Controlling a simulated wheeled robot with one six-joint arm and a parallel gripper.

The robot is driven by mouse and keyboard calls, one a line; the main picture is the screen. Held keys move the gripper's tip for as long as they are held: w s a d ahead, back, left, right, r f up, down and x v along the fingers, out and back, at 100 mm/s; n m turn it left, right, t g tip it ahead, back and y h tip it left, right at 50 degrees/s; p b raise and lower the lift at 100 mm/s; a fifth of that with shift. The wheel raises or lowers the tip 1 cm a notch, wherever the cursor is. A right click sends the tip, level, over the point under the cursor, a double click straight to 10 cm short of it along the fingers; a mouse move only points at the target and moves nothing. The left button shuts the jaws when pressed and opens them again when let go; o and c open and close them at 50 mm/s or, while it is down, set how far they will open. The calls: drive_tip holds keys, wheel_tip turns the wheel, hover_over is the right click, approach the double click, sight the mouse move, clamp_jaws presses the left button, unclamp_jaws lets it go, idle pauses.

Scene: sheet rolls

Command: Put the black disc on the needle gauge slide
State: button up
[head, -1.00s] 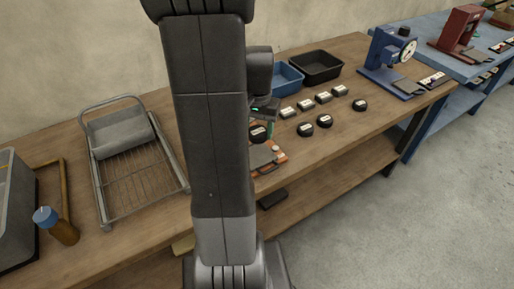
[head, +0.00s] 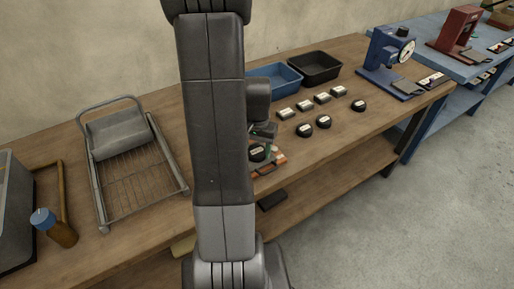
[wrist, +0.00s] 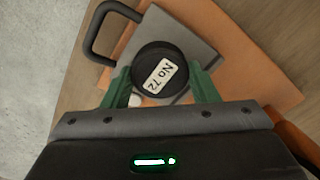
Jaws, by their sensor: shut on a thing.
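The black disc (wrist: 160,70), with a white label reading "No 72", is between the green fingers of my gripper (wrist: 161,86), which is shut on it. In the head view the disc (head: 257,153) is partly hidden by my arm. Below it in the wrist view is a grey slide plate (wrist: 188,35) with a dark loop handle, on an orange base (wrist: 262,85). The disc overlaps the plate; I cannot tell whether it touches. The gauge's upright and dial are not visible there, so its kind is unclear. The orange base also shows in the head view (head: 270,168).
Several black discs (head: 323,121) and labelled blocks (head: 322,98) lie to the right on the bench. Behind are a blue bin (head: 275,77) and a black bin (head: 318,66). A blue dial gauge (head: 380,60) stands far right, a wire rack (head: 135,170) left.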

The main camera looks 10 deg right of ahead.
sight(257, 150)
drive_tip(key=o, duration=0.7)
wheel_tip(257, 150, up, 12)
drive_tip(key=shift+r+p, duration=0.15)
drive_tip(key=shift+p, duration=0.15)
